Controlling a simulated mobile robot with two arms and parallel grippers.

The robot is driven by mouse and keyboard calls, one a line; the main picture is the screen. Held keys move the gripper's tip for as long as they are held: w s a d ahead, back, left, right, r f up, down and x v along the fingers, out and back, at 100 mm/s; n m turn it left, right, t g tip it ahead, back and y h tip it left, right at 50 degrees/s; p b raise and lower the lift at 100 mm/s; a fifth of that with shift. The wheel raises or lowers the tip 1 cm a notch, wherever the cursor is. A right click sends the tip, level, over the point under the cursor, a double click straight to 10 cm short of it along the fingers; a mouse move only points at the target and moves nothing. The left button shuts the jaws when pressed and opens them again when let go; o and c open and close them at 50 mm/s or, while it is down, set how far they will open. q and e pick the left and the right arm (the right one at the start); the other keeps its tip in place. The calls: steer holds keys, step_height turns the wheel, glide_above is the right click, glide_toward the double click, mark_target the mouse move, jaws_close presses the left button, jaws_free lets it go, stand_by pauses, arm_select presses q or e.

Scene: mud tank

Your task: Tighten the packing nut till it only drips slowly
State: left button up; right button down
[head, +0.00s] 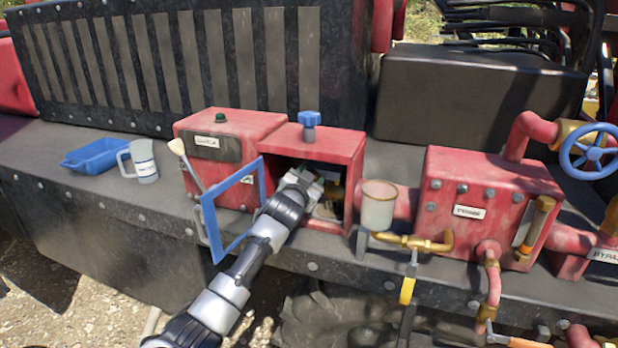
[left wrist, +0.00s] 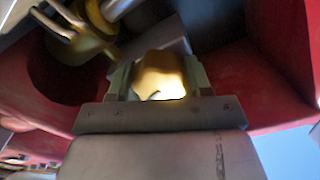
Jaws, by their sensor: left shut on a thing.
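My left arm reaches into the open front of the red box (head: 352,150). My left gripper (head: 312,184) is inside the box and partly hidden by its walls and my own wrist. In the left wrist view my left gripper (left wrist: 159,82) is shut on a rounded brass piece, which looks like the packing nut (left wrist: 160,68). It sits between the two greenish finger pads, with a bright glare on its lower part. More brass fitting (left wrist: 88,40) and grey rods show at upper left there. No drip can be made out. My right gripper is not in view.
The blue-framed door (head: 207,228) stands open left of my forearm. A blue knob (head: 309,120) tops the box. A pale cup (head: 378,206) and brass pipe (head: 425,243) are close on the right. A blue tray (head: 103,155), mug (head: 144,162) and brush (head: 180,150) are left.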

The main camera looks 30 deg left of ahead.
arm_select(q)
steer(key=shift+m, duration=0.6)
steer(key=o, duration=0.9)
steer(key=shift+s+d+f, duration=0.1)
steer(key=shift+s+d, duration=0.05)
steer(key=shift+s, duration=0.4)
steer(key=shift+b+v, duration=1.55)
steer(key=shift+v, duration=3.3)
